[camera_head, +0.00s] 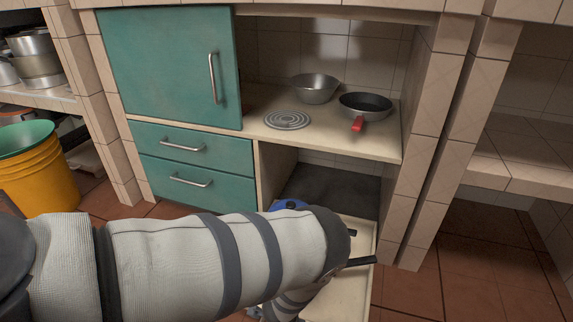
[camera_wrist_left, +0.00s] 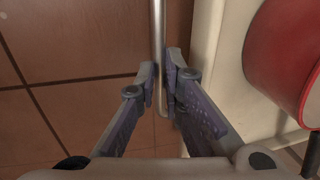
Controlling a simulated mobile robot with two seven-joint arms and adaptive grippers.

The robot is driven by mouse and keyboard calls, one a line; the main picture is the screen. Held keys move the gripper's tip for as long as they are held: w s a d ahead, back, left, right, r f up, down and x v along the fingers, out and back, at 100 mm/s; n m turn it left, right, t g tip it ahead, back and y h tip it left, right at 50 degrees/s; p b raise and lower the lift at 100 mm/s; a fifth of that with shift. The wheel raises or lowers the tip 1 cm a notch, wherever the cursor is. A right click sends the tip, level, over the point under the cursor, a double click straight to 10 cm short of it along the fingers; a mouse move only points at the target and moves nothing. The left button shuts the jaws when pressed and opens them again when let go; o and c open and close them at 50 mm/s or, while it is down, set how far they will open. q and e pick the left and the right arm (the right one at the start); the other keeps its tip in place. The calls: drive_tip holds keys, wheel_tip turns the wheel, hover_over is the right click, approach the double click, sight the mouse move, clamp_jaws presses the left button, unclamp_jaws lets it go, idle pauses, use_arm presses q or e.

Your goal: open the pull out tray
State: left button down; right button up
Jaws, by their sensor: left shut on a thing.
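The cream pull-out tray (camera_head: 366,238) sticks out of the low open bay at the right of the teal cabinet in the head view. My left arm covers much of it. In the left wrist view the tray's pale front edge (camera_wrist_left: 206,45) runs along the right of a thin metal bar handle (camera_wrist_left: 158,35). My left gripper (camera_wrist_left: 160,82) is shut on this handle, with one finger on each side. In the head view the gripper and handle are hidden behind my arm. My right gripper is in neither view.
A red round vessel (camera_wrist_left: 287,55) sits on the tray. Black handles (camera_head: 361,262) show beside my arm in the head view. A bowl (camera_head: 314,90) and a pan (camera_head: 365,106) stand on the shelf above. Tiled floor (camera_wrist_left: 70,60) is clear before the tray.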

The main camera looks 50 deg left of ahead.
use_arm(q)
drive_tip(key=c, duration=1.7)
unclamp_jaws()
drive_tip(key=r, duration=0.4)
drive_tip(key=s+d+r, duration=0.1)
drive_tip(key=r, duration=0.3)
drive_tip(key=s+r, duration=0.1)
drive_tip(key=r, duration=0.2)
drive_tip(key=shift+d+r, duration=0.15)
drive_tip(key=shift+r, duration=0.25)
